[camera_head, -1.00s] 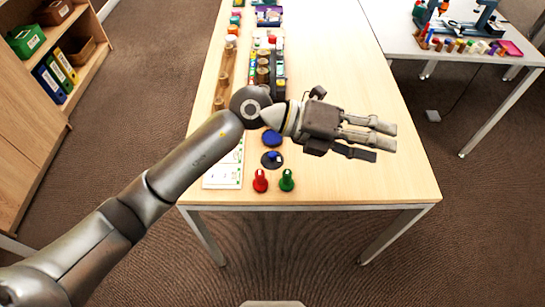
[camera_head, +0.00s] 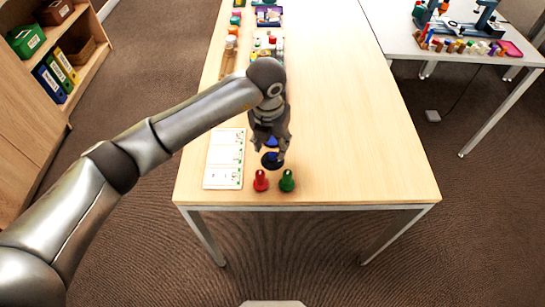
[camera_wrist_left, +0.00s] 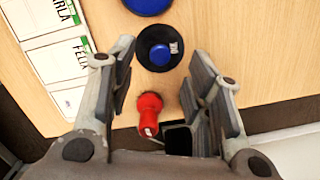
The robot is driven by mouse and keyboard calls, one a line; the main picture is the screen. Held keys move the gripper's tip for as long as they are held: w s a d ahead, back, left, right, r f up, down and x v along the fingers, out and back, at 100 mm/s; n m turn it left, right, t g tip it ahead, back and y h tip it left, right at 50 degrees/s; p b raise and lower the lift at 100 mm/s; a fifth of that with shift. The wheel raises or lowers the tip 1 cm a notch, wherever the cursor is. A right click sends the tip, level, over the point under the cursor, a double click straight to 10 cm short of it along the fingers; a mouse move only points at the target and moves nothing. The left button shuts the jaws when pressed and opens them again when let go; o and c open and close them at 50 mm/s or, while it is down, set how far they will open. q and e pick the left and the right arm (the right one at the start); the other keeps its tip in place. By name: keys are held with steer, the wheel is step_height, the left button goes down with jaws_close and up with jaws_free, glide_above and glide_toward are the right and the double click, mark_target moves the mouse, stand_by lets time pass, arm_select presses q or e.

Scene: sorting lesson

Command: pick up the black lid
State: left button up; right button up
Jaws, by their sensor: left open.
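The black lid (camera_head: 267,162) is a round black disc with a blue knob, lying on the wooden table (camera_head: 350,140) near its front edge. My right gripper is not in view.
A red peg (camera_head: 261,182) and a green peg (camera_head: 287,182) stand in front of the lid. A blue disc (camera_wrist_left: 148,4) lies just behind it. A white name card (camera_head: 224,160) lies to the left. The table's right side is clear.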

mark_target(272, 155)
arm_select(q)
step_height(272, 155, down, 5)
steer(key=shift+w+d+f+p, duration=0.1)
steer(key=shift+p, duration=0.3)
steer(key=c, duration=1)
